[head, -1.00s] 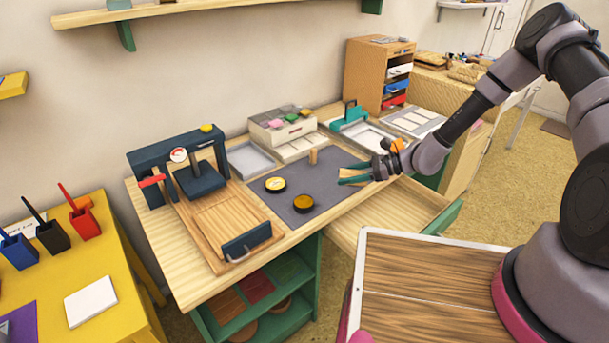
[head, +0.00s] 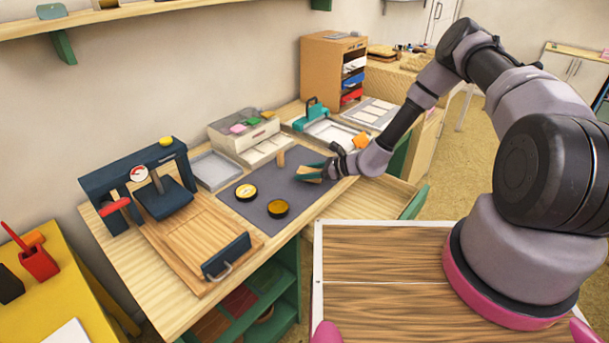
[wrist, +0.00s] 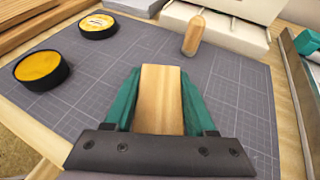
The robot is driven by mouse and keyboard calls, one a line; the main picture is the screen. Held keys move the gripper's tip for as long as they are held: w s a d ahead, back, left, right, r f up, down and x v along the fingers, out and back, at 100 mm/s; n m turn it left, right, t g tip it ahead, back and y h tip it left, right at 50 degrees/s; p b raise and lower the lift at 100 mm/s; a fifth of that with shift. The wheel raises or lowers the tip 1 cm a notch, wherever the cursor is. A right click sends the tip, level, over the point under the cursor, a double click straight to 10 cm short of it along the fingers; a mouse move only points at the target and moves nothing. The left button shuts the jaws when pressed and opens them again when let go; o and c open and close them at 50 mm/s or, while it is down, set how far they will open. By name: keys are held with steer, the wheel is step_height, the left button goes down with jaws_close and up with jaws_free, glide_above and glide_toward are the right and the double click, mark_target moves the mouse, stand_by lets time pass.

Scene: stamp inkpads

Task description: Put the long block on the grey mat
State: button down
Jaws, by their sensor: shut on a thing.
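The long block (wrist: 159,98) is plain light wood. It lies between the green fingers of my gripper (wrist: 158,88), which is shut on it. In the head view my gripper (head: 318,171) is low over the right part of the grey mat (head: 234,203), with the block (head: 308,173) showing at its tip. The grey mat with grid lines also fills most of the wrist view (wrist: 95,95). Whether the block touches the mat is hard to tell.
On the mat, two round inkpads, one pale yellow (head: 246,192) and one amber (head: 278,208), lie left of my gripper. A small wooden peg (head: 281,158) stands beyond it. The mat's front right is clear.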

steer(key=shift+f, duration=0.5)
steer(key=shift+c, duration=1.1)
jaws_free()
steer(key=shift+f, duration=0.15)
